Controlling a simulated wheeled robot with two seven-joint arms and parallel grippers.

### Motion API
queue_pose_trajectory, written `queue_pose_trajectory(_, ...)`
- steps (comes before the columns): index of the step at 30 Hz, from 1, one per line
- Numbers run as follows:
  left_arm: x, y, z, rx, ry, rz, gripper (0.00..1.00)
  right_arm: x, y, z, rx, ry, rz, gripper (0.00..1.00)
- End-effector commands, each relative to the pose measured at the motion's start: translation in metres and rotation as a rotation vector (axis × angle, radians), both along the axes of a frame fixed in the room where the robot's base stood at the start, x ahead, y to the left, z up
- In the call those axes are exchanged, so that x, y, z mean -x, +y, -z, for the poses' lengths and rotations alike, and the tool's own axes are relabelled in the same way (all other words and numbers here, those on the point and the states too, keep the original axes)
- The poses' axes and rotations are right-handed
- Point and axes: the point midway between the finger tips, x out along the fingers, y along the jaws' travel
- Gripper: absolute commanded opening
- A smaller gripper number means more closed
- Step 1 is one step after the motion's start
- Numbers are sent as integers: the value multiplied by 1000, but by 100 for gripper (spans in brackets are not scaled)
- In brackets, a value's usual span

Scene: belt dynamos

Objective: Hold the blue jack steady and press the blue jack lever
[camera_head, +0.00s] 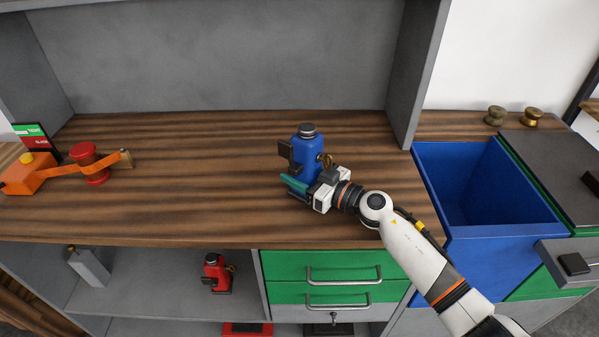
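The blue jack (309,153) stands upright on the wooden worktop, with a grey cap on top. A dark lever-like part (286,149) sticks out from its left side, and a small brass part (326,160) shows at its right. My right gripper (294,185) is at the jack's lower front, coming from the right, with its greenish fingers by the base. Whether the fingers touch the jack or are closed on it cannot be made out. My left gripper is not in view.
An orange belt dynamo (28,174) with a red pulley (90,164) stands at the left. A blue bin (475,236) is at the right, with two brass knobs (495,115) behind. A red jack (216,273) sits on the lower shelf.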

Motion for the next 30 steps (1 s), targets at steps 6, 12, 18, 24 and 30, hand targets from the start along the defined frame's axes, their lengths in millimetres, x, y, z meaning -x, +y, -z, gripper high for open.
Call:
queue_pose_trajectory(6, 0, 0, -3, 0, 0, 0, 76, -1, 0, -5, -5, -6, 0, 0)
queue_pose_trajectory(12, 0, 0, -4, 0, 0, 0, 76, -1, 1, -5, -5, -7, 0, 0)
queue_pose_trajectory(18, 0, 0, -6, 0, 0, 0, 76, -1, 1, -4, -6, -5, 0, 0)
queue_pose_trajectory(24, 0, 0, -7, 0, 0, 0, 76, -1, 1, -4, -5, -5, 0, 0)
queue_pose_trajectory(30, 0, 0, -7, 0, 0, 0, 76, 0, 1, -3, -5, -5, 0, 0)
